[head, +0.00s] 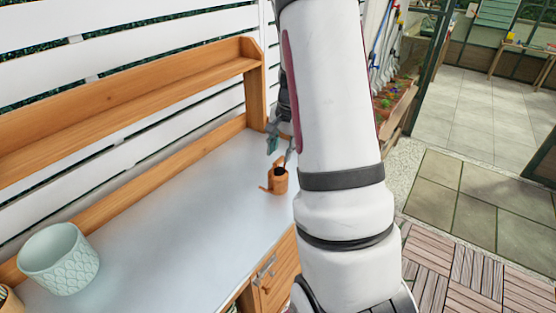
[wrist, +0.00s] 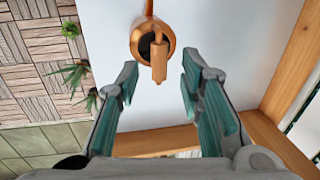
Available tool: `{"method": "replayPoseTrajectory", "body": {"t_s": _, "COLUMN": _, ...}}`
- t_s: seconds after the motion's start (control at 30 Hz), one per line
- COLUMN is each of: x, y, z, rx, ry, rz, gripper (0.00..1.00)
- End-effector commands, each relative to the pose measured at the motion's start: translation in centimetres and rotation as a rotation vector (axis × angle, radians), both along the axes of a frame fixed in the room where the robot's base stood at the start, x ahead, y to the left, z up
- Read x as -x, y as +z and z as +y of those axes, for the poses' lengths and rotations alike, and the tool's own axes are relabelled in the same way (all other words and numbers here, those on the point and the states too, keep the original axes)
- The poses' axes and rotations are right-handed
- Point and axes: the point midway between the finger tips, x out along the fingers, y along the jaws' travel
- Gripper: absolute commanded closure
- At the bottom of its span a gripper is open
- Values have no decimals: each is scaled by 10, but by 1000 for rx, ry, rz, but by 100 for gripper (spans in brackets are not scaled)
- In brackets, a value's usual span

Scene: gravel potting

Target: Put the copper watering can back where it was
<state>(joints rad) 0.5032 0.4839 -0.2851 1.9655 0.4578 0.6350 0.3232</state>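The copper watering can (head: 279,184) stands upright on the grey-white bench top (head: 170,215), near its right end. In the wrist view the can (wrist: 146,42) is at the top centre, with its dark round opening and a copper bar toward me. My gripper (head: 281,148) is open and empty, just behind the can in the head view. In the wrist view the two teal-padded fingertips of my gripper (wrist: 160,78) are spread wide, with the can beyond them and no visible contact. My arm hides part of the bench's right end in the head view.
A pale green patterned pot (head: 60,262) stands at the bench's front left, with part of an orange pot (head: 8,301) beside it. A wooden shelf (head: 130,98) runs along the back. The middle of the bench is clear. A planter (head: 397,106) stands beyond my arm.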

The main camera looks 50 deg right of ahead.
Motion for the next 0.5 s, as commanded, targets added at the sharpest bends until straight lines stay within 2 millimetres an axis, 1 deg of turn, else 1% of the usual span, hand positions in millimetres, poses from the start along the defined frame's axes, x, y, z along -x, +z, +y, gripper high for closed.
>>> {"method": "replayPoseTrajectory", "body": {"t_s": 0.03, "x": 0, "y": 11, "z": 0, "rx": 3, "ry": 2, "rz": -4, "gripper": 66}}
{"method": "replayPoseTrajectory", "body": {"t_s": 0.2, "x": 6, "y": 43, "z": -1, "rx": 2, "ry": 3, "rz": -3, "gripper": 66}}
{"method": "replayPoseTrajectory", "body": {"t_s": 0.3, "x": 9, "y": 56, "z": -1, "rx": 1, "ry": 1, "rz": -2, "gripper": 66}}
{"method": "replayPoseTrajectory", "body": {"t_s": 0.43, "x": 11, "y": 67, "z": 0, "rx": 0, "ry": 2, "rz": -1, "gripper": 66}}
{"method": "replayPoseTrajectory", "body": {"t_s": 0.5, "x": 11, "y": 72, "z": 4, "rx": 0, "ry": 14, "rz": -4, "gripper": 66}}
